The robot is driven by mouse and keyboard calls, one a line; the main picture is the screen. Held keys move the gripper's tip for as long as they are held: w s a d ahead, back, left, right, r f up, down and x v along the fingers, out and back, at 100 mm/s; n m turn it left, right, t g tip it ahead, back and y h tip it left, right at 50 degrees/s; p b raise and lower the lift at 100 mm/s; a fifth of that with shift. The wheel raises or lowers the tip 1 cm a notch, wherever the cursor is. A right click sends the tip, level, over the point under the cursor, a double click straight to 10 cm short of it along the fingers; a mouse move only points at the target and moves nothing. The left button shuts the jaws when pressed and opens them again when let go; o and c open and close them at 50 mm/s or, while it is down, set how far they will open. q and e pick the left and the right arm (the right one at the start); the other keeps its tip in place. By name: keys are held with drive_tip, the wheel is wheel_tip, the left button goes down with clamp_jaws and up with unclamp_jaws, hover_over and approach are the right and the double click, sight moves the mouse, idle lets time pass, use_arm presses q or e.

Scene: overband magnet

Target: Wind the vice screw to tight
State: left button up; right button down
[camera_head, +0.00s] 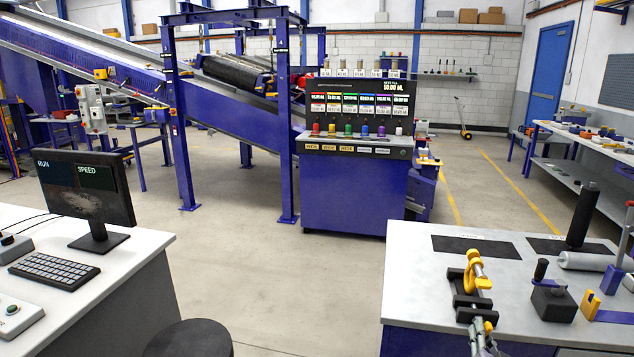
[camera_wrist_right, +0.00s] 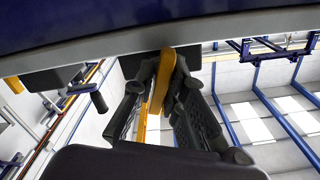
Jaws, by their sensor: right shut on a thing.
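The vice (camera_head: 462,300) is dark with yellow parts and sits at the front edge of the right-hand workbench (camera_head: 412,270). A yellow hook-like piece (camera_head: 469,268) stands up at its top. My right gripper (camera_head: 484,328) is at the vice's near side, low in the head view. In the right wrist view my right gripper (camera_wrist_right: 160,95) has its two dark fingers closed on a yellow handle (camera_wrist_right: 165,70) below a blue and grey edge. The screw's thread and how tight the jaws are cannot be made out. My left gripper is not in view.
On the same bench stand a dark block with a knob (camera_head: 553,300), a grey roller (camera_head: 585,261), a black cylinder (camera_head: 582,215) and a yellow bracket (camera_head: 590,304). A monitor desk (camera_head: 130,270) is at left, a stool (camera_head: 188,340) at bottom. The floor between is clear.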

drive_tip(key=shift+m, duration=1)
drive_tip(key=shift+a, duration=0.1)
drive_tip(key=shift+m, duration=1.4)
drive_tip(key=shift+m+p, duration=0.3)
drive_tip(key=shift+m, duration=1.1)
drive_tip(key=shift+m, duration=1.4)
